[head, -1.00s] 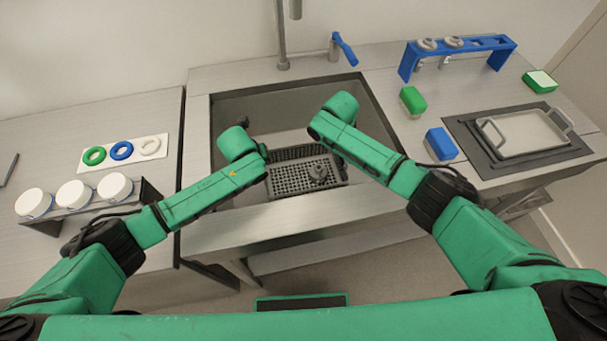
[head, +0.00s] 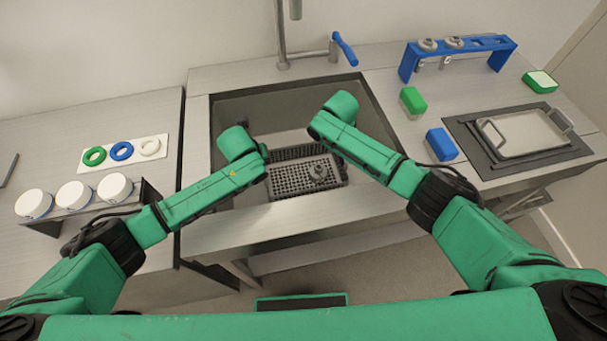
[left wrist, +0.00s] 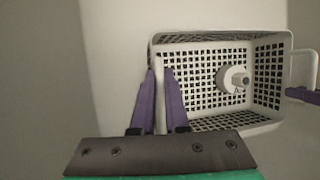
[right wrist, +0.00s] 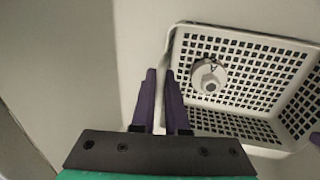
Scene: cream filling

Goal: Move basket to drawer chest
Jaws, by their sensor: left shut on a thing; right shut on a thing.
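The basket (head: 290,180) is a grey perforated box sitting in the sink (head: 235,115), with a small round nozzle-like part (head: 318,171) inside it. In the left wrist view, my left gripper (left wrist: 162,78) is shut on the handle at one end of the basket (left wrist: 205,48). In the right wrist view, my right gripper (right wrist: 160,78) is shut on the handle at the opposite end of the basket (right wrist: 240,35). Both sets of fingers are hidden behind my arms in the head view. The drawer chest cannot be identified in these views.
A faucet (head: 281,40) with a blue lever rises behind the sink. Right of it are a green block (head: 413,101), a blue block (head: 441,144), a tray (head: 525,135) and a blue rack (head: 460,47).

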